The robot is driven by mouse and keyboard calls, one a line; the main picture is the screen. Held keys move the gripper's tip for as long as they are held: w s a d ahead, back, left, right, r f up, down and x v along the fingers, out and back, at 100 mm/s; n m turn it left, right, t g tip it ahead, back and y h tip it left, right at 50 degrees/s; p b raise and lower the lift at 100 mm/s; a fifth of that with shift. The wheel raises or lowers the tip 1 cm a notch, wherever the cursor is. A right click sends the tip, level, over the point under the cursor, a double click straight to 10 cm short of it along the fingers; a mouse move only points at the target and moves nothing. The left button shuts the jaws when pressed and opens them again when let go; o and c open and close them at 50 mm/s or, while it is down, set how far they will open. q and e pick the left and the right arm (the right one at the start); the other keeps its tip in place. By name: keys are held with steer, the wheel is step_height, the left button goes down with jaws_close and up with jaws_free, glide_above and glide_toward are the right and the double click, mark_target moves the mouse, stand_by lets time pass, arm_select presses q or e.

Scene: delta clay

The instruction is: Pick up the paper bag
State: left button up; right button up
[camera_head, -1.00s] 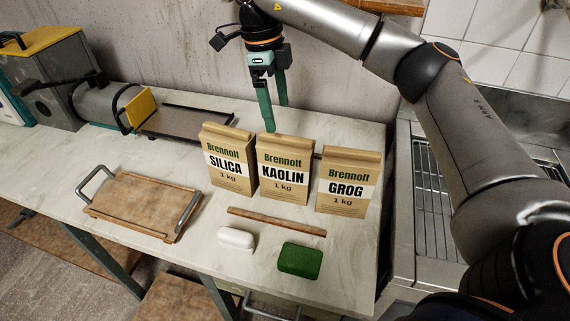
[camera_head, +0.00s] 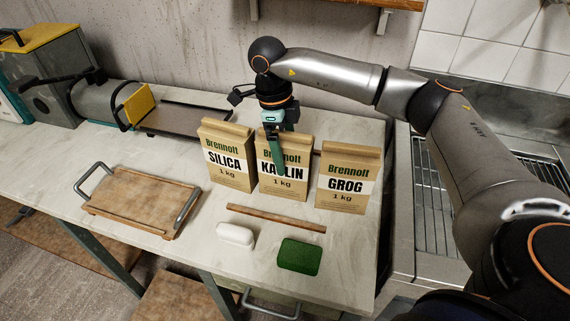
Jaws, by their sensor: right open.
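Three upright paper bags stand in a row on the table: the Silica bag (camera_head: 227,157) at left, the Kaolin bag (camera_head: 293,184) in the middle and the Grog bag (camera_head: 346,180) at right. My right gripper (camera_head: 279,165) points down at the Kaolin bag. One green finger shows in front of the bag's face and covers part of its label. The other finger is hidden, apparently behind the bag. The gripper is open, its jaws at the bag's upper part. I cannot tell whether a finger touches the bag. My left gripper is not in view.
A wooden stick (camera_head: 276,219), a white block (camera_head: 235,234) and a green block (camera_head: 299,257) lie in front of the bags. A wooden tray with metal handles (camera_head: 139,202) lies at left. A grey machine (camera_head: 110,103) stands behind it. A sink (camera_head: 439,200) is at right.

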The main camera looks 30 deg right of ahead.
steer(key=shift+f, duration=0.25)
stand_by(0.5)
jaws_close()
stand_by(0.9)
steer(key=shift+r, duration=0.15)
